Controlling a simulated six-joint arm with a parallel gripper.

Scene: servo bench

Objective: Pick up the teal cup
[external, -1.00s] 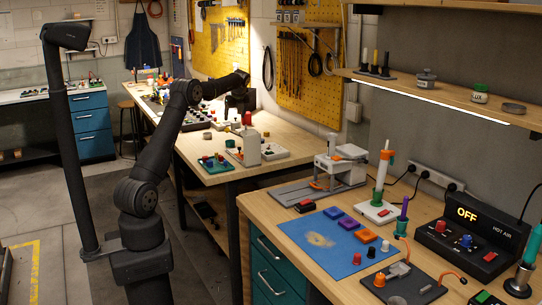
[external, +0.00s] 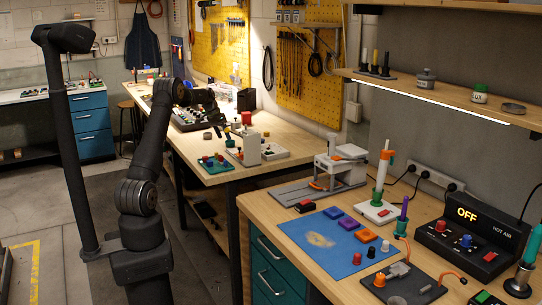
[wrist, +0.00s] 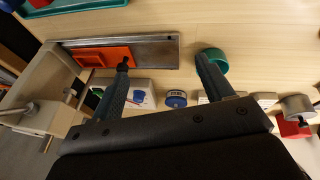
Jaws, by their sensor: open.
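In the wrist view a round teal cup (wrist: 218,58), seen from above, stands on the wooden bench beside the right fingertip, which hides part of it. My gripper (wrist: 163,63) is open and empty, with its fingers wide apart. The cup lies at the right finger, not centred between the fingers. Another teal holder (external: 401,226) with a purple-handled tool stands on the near bench.
In the wrist view a grey metal tray (wrist: 155,50) with an orange part (wrist: 103,57) lies by the left finger. A blue-banded round tin (wrist: 176,98), a grey cylinder (wrist: 297,106) and a red block (wrist: 290,127) stand nearby.

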